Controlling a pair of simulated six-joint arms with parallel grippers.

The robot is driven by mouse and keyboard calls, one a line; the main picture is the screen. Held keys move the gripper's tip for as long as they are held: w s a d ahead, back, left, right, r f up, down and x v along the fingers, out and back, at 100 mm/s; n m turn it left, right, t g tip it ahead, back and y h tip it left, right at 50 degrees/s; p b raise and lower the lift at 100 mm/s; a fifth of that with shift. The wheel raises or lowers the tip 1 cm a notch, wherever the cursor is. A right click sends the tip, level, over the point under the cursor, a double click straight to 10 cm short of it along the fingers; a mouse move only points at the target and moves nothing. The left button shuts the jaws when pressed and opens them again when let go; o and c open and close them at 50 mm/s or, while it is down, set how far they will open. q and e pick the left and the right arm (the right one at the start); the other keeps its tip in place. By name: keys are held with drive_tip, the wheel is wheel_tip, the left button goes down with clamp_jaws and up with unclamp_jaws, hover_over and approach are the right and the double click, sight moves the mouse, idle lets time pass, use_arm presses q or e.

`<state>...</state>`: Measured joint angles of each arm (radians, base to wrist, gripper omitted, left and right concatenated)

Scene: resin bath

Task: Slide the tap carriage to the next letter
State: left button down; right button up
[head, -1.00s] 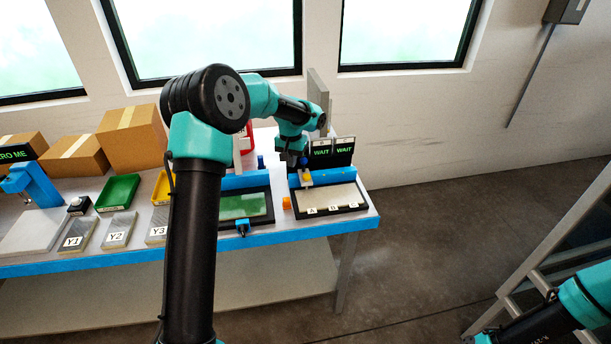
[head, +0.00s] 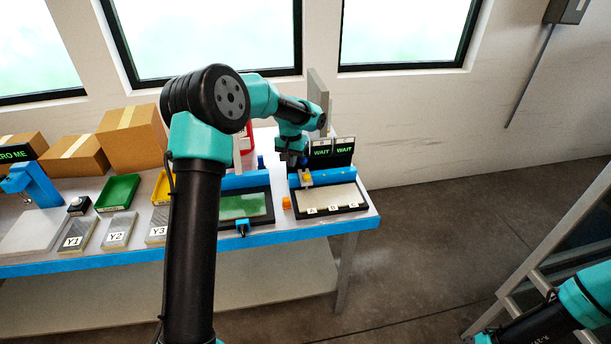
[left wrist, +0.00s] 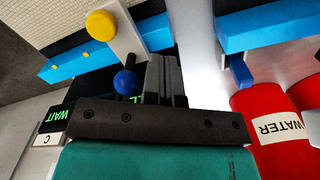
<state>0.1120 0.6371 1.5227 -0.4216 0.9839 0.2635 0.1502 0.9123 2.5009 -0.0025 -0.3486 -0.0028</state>
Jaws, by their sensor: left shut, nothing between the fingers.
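The tap carriage is a pale block with a yellow round cap (head: 307,176) and a blue ball knob (left wrist: 126,82). It sits on the blue rail (head: 330,175) of the right-hand bath (head: 330,196), at the left end, roughly in line with letter A (head: 311,210). Letters B (head: 333,208) and C (head: 353,205) follow to the right. My left gripper (head: 292,162) is above the rail's left end. In the left wrist view its fingers (left wrist: 163,78) are shut and empty, beside the blue knob; whether they touch it I cannot tell. My right gripper is out of view.
Displays reading WAIT (head: 343,150) stand behind the bath. A red WATER container (left wrist: 275,125) is close to the gripper in the wrist view. A green-filled bath (head: 240,205) lies to the left. An orange block (head: 286,203) sits between the baths.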

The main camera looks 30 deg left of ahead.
sight(309, 172)
use_arm(q)
drive_tip(key=shift+f, duration=0.7)
drive_tip(key=shift+w+d, duration=1.15)
drive_tip(key=shift+d, duration=0.3)
drive_tip(key=shift+w+d, duration=1.1)
drive_tip(key=shift+d, duration=0.35)
idle(0.8)
drive_tip(key=shift+s+a, duration=0.3)
drive_tip(key=shift+a, duration=0.1)
drive_tip(key=shift+s, duration=0.1)
drive_tip(key=shift+a+r, duration=0.1)
idle(0.4)
wheel_tip(309, 172, up, 9)
idle(1.2)
idle(0.3)
